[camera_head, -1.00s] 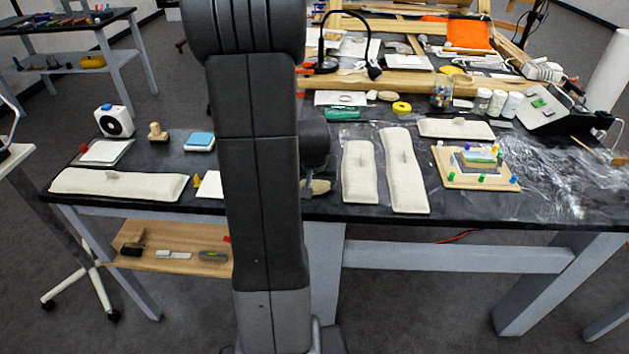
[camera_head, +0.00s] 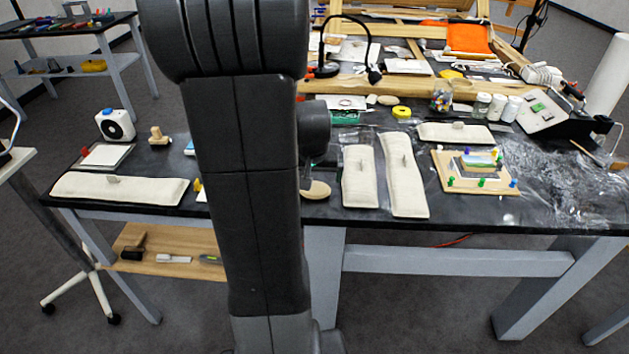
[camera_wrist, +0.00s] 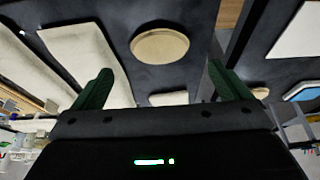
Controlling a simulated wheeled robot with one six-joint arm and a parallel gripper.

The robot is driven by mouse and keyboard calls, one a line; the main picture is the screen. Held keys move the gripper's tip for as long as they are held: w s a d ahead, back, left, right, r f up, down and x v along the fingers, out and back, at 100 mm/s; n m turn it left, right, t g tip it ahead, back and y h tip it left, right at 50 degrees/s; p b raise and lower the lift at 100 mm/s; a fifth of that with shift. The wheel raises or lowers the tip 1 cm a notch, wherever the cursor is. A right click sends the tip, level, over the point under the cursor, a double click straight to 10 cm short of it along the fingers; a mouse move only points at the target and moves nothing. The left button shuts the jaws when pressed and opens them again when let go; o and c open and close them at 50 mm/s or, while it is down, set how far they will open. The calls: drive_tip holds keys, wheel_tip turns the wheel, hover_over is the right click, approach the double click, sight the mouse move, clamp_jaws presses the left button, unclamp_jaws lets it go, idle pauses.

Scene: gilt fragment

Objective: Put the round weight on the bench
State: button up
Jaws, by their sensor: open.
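The round weight (camera_head: 317,190), a tan disc, lies on the dark bench (camera_head: 400,222) near its front edge, just right of my arm in the head view. In the wrist view the round weight (camera_wrist: 160,45) shows whole, beyond and between the two green fingertips. My gripper (camera_wrist: 161,78) is open and empty, apart from the weight. In the head view my arm hides most of the gripper.
Two long cream pads (camera_head: 360,175) (camera_head: 402,175) lie right of the weight, close by. A wooden board with coloured pins (camera_head: 452,185) stands farther right. Another cream pad (camera_head: 80,187) lies at the left. A wooden shelf (camera_head: 135,265) is under the bench.

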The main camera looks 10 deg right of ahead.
drive_tip(key=shift+v, duration=2.8)
